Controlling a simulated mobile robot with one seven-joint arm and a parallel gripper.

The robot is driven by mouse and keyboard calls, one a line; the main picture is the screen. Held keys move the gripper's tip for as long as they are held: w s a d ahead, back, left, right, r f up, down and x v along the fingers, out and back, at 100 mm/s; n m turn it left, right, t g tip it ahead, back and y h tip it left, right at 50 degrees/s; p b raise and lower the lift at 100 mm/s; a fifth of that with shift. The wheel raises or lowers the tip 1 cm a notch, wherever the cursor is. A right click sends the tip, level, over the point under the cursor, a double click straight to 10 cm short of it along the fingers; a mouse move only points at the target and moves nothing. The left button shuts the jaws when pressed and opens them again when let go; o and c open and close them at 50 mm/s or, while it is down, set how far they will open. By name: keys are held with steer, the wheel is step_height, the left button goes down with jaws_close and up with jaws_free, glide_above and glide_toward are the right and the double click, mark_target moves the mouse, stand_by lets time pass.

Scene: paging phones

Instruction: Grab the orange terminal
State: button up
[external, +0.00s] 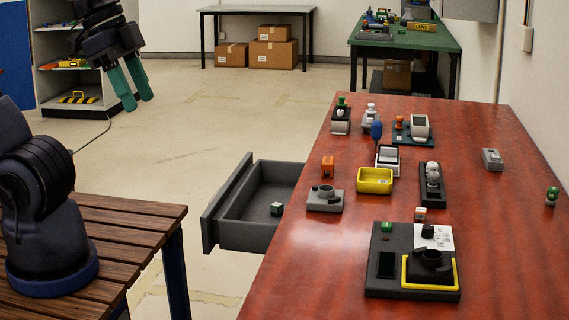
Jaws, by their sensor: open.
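A small orange block-like piece (327,166), which best fits the orange terminal, stands on the red-brown table (500,265) near its left edge. It is just behind a grey device with a round top (324,198) and left of a yellow tray. A smaller orange piece (399,122) is farther back, by a dark board. My gripper (138,102) has teal fingers, parted and empty. It hangs in the air at the upper left, well away from the table, pointing down. Details of the orange piece are too small to tell.
A grey drawer (222,228) stands pulled out at the table's left side, with a small cube (277,209) inside. The yellow tray (375,180) and several small devices crowd the table's middle. A dark panel (388,285) lies at the front. The right side is mostly clear.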

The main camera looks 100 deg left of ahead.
steer(key=shift+o, duration=1)
steer(key=shift+w, duration=0.15)
steer(key=w+a, duration=0.4)
steer(key=w, duration=0.9)
steer(key=m, duration=0.1)
glide_above(421, 210)
steer(key=s, duration=0.5)
step_height(421, 210, down, 24)
steer(key=x, duration=1)
steer(key=shift+w+a+f, duration=0.1)
steer(key=shift+w, duration=0.2)
steer(key=c, duration=1)
